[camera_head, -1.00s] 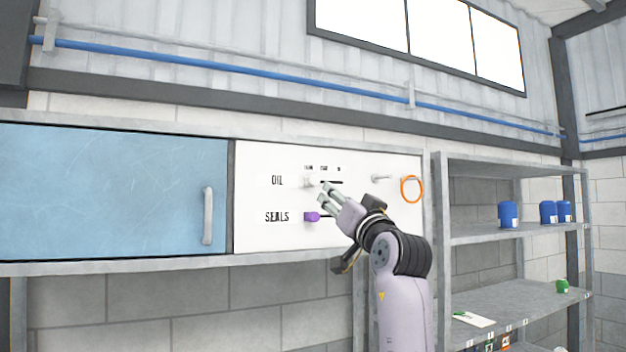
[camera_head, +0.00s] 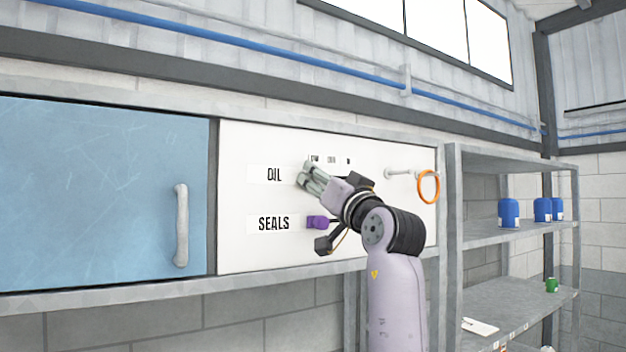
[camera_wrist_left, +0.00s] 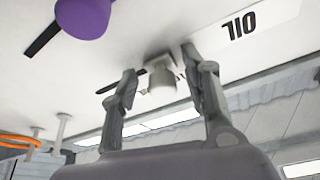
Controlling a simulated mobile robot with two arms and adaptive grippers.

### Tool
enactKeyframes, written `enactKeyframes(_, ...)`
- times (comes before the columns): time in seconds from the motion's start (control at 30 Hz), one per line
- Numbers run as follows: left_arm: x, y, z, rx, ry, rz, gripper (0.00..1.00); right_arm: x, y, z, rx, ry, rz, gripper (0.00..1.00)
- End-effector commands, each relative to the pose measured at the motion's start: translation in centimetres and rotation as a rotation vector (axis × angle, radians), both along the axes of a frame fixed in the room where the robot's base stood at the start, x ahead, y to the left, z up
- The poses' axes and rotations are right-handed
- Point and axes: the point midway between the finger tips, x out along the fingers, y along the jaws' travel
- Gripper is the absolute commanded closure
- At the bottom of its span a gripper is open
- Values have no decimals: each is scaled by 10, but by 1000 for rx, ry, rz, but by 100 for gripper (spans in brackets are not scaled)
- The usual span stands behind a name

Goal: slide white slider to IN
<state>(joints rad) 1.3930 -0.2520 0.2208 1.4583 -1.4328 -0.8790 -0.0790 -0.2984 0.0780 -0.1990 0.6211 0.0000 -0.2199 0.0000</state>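The white slider (camera_wrist_left: 162,84) is a pale knob on the white panel (camera_head: 240,250), in the OIL row. In the left wrist view it stands between the two spread fingers of my left gripper (camera_wrist_left: 158,64), with a gap visible on each side. A short piece of dark slot shows beside it. In the head view my left gripper (camera_head: 305,172) is at the panel just right of the OIL label (camera_head: 274,174), and its fingers hide the slider. The small position labels (camera_head: 331,160) above the slot are too small to read surely. My right gripper is out of view.
A purple slider (camera_head: 317,222) sits below, beside the SEALS label (camera_head: 273,222). To the right are a white peg (camera_head: 398,174) and an orange ring (camera_head: 428,187). A blue door (camera_head: 90,190) is at left. A metal shelf (camera_head: 500,240) with blue containers stands at right.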

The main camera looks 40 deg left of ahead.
Motion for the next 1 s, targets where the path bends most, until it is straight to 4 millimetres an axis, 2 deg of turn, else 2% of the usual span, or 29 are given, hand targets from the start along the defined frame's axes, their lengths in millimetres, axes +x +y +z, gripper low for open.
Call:
enactKeyframes(0.3,0,-1,1,0,0,0,58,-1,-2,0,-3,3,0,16)
enactKeyframes(0.9,0,-1,1,1,0,0,98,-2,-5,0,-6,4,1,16)
enactKeyframes(1.0,0,-1,1,1,0,0,100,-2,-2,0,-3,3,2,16)
